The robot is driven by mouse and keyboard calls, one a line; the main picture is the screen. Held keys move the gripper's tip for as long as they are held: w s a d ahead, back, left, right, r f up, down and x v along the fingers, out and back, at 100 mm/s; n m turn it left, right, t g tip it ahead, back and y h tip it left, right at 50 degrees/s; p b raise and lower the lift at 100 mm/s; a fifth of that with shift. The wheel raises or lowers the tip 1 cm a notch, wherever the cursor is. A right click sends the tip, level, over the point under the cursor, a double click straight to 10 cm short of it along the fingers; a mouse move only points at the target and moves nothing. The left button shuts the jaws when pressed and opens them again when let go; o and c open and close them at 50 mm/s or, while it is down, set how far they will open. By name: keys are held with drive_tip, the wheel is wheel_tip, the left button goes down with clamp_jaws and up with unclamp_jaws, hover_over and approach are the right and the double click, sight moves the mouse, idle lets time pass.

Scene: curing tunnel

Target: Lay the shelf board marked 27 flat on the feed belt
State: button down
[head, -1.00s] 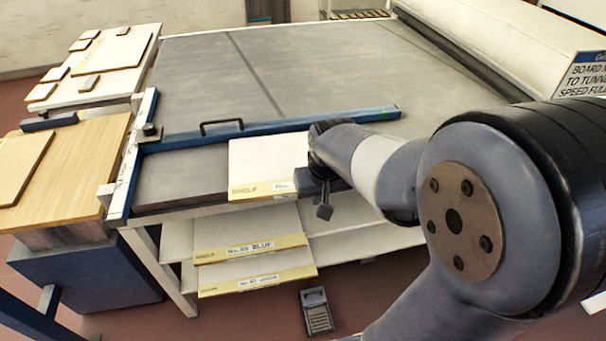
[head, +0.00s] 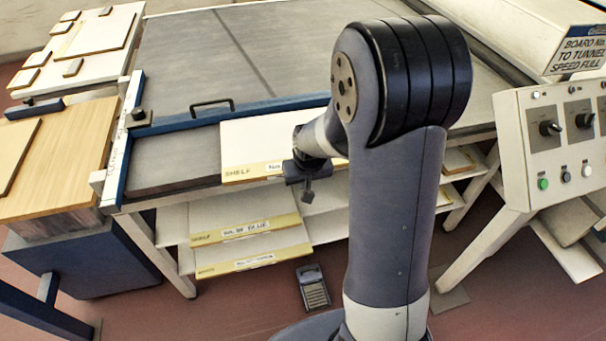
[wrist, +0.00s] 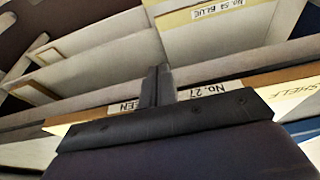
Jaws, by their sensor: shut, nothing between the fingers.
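The shelf board marked 27 (head: 255,138) is white with a yellow front edge. In the head view it looks flat on the near strip of the grey feed belt (head: 300,50), just in front of the blue rail. Its right part is hidden by my arm. The wrist view shows its front edge (wrist: 262,84) with the "No. 27" label, partly covered by my fingers. My gripper (head: 308,196) is shut and empty at the board's front edge, pointing down. In the wrist view its fingertips (wrist: 159,70) are together; I cannot tell whether they touch the edge.
A blue rail (head: 232,114) with a black handle crosses the belt. Boards lie on shelves below, one marked blue (head: 245,230). A wooden side table (head: 80,145) is at left, a control box (head: 560,145) at right. A pedal (head: 313,287) lies on the floor.

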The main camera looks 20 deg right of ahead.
drive_tip(key=shift+w, duration=0.85)
drive_tip(key=shift+w, duration=1.05)
